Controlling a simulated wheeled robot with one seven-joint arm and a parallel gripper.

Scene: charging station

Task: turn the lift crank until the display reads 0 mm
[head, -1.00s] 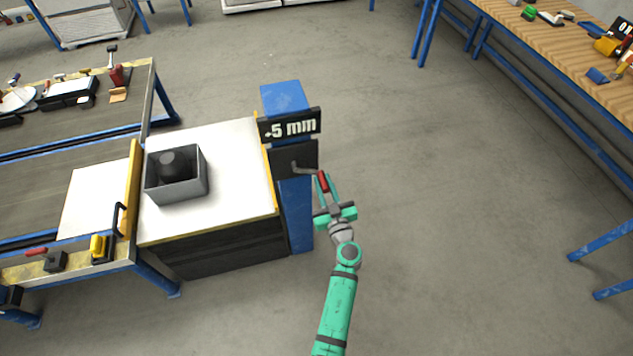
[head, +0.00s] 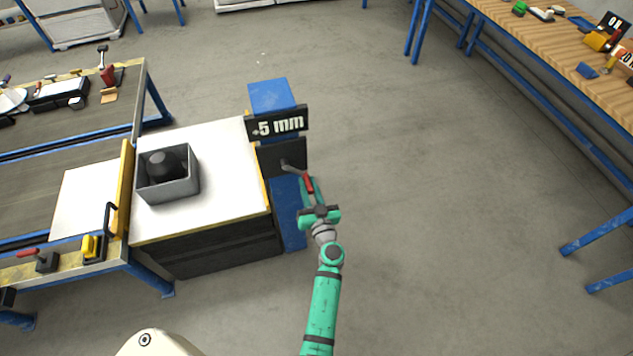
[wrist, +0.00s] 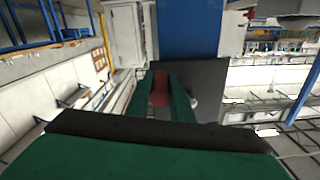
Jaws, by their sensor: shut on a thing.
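The lift crank (head: 292,168) has a grey arm on a dark plate (head: 270,160) on the blue column (head: 287,205). My gripper (head: 308,183) is shut on its red handle, which also shows in the wrist view (wrist: 160,88) between my green fingers. The crank arm points right and slightly down from its hub in the head view. The display (head: 278,123) above the plate reads 5 mm with a small sign in front, which looks like a plus.
The white-topped lift platform (head: 225,165) stands left of the column and carries a grey bin (head: 168,190) with a dark object inside. A conveyor bench (head: 75,135) is farther left. The floor right of my arm is clear up to the wooden bench (head: 560,50).

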